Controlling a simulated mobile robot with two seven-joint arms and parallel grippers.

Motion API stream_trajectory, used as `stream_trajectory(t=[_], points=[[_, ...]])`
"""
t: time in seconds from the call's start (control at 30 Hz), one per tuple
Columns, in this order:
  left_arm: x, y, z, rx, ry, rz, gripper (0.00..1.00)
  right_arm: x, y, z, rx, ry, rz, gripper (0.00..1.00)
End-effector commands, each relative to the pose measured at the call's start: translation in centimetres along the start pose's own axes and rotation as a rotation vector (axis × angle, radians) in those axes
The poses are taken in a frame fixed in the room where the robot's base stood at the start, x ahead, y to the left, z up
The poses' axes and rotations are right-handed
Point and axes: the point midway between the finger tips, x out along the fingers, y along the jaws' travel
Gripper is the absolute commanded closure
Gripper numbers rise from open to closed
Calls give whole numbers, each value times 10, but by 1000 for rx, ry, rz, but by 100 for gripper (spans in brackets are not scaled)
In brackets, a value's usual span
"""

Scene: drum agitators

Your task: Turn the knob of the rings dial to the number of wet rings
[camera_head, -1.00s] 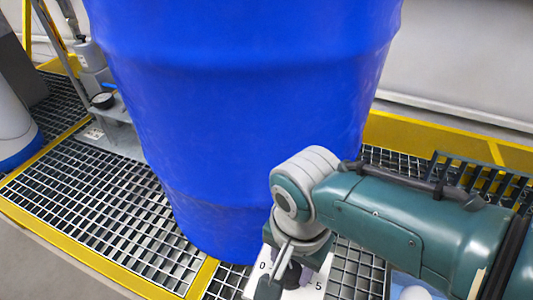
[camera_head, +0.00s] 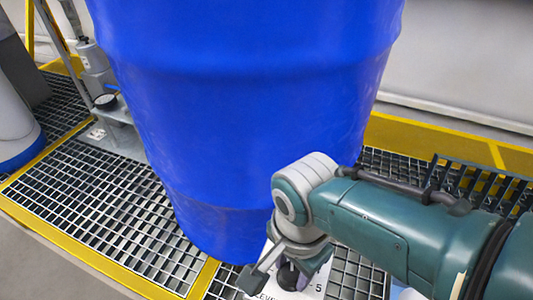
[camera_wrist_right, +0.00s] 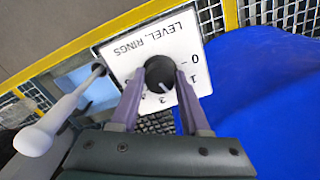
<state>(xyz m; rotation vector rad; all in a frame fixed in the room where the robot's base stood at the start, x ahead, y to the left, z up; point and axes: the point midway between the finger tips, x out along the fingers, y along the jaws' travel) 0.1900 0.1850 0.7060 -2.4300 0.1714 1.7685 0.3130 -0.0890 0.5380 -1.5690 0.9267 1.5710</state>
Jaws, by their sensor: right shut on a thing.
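The rings dial is a white plate (camera_wrist_right: 124,62) lettered "LEVEL, RINGS", with 0, 1 and 3 legible around a round black knob (camera_wrist_right: 160,72) in the right wrist view. My right gripper (camera_wrist_right: 161,85) is shut on the knob, one finger on each side. A small pale mark shows on the knob on the side towards the 3, but its exact reading is unclear. No wet rings are visible. My left gripper is out of view.
A large blue drum (camera_head: 240,110) stands right behind the dial on metal grating (camera_head: 110,200) with yellow edging.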

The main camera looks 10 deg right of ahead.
Motion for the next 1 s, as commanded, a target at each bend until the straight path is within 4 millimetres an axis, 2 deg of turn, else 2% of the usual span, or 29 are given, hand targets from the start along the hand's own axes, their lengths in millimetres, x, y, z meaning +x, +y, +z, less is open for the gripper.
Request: stream_trajectory(t=[0.03, 0.07, 0.3, 0.57, 0.67, 1.0], points=[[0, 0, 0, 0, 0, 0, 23, 0, 0, -1, -1, 2, 0, 100], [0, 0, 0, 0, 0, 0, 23, 0, 0, -1, -1, 2, 0, 53], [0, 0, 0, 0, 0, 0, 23, 0, 0, 0, -1, 1, 0, 26], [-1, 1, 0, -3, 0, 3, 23, -1, 0, 0, -1, 1, 0, 24], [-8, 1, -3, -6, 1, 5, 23, -9, 0, 0, -2, 1, 0, 24], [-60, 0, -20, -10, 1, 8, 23, -73, 0, 0, -1, 1, -2, 24]])
